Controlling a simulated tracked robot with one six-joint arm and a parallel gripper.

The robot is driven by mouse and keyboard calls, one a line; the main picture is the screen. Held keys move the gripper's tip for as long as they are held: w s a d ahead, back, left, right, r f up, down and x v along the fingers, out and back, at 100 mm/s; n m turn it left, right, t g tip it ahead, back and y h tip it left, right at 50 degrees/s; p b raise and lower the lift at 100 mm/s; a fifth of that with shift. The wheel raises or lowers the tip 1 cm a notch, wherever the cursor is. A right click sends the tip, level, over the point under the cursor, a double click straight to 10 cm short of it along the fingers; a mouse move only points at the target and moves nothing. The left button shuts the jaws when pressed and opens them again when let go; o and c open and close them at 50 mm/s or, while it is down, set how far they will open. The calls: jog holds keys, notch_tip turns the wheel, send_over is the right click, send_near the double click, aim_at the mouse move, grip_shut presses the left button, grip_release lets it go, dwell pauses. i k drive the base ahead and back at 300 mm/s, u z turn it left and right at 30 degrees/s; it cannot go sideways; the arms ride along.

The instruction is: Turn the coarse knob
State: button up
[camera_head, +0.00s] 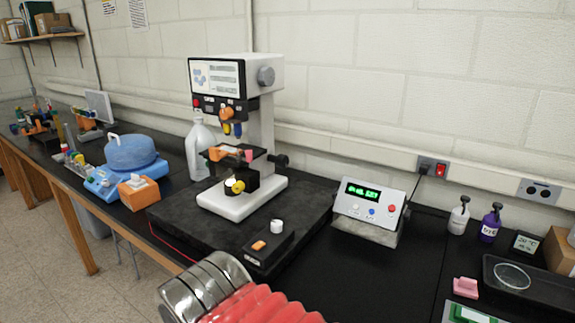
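A white microscope-like instrument (262,120) stands on a black slab. A black knob (282,160) sticks out on the right at stage height. Yellow knobs (237,186) show low at the front, above the white base. I read no label saying which knob is the coarse one. My arm, with red bellows and a silver ribbed part, shows at the bottom centre, in front of and apart from the instrument. My gripper's fingers do not show.
The black slab (175,222) carries a small black box (268,250) with an orange button and a white cap (277,226). A display unit (370,205) stands to the right. A blue device (130,160) and an orange box (139,192) stand left. Bench between slab and right-hand items is clear.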

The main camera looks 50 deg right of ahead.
aim_at(282, 161)
jog(key=k, duration=1)
jog(key=z, duration=0.3)
jog(key=i, duration=1.5)
jog(key=u, duration=0.05)
